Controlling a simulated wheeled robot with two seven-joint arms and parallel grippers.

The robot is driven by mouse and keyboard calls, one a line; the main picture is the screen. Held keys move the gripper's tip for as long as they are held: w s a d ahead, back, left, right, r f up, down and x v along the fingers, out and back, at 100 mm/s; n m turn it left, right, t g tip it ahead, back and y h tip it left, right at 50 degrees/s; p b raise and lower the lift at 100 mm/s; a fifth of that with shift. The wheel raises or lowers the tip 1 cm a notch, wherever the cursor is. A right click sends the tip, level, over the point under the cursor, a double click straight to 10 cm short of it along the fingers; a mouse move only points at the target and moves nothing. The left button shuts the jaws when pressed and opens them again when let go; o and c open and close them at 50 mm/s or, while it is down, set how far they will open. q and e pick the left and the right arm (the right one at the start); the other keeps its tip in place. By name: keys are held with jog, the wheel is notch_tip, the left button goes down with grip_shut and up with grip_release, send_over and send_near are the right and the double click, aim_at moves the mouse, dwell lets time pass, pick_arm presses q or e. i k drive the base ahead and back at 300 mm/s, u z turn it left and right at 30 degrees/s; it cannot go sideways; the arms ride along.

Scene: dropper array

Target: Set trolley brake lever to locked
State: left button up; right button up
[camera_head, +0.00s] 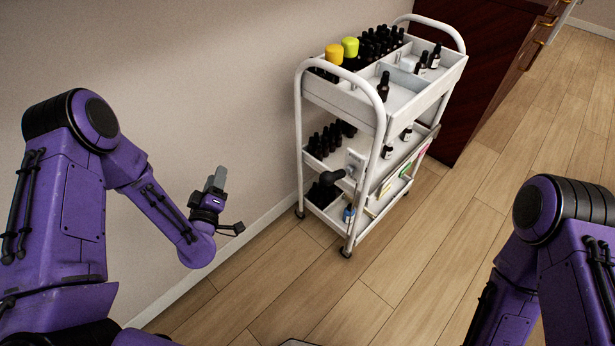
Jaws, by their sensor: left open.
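A white three-tier trolley (374,120) stands on the floor by the wall, in the middle of the view. It has a tubular frame with a rounded handle at each end, and dark casters (346,252) below. A small pale fitting (355,164) shows at its near end, but I cannot make out clearly whether it is the brake lever or how it is set. My left gripper (225,204) is open and empty, left of the trolley and apart from it. My right arm shows at the lower right; its gripper is out of view.
A wall is behind on the left. A dark red wooden cabinet (455,110) stands behind on the right. The wooden floor (420,240) in front is clear.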

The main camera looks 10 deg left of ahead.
aim_at(328, 178)
jog(key=u, duration=0.85)
jog(key=k, duration=1.35)
jog(key=z, duration=1.15)
jog(key=i, duration=1)
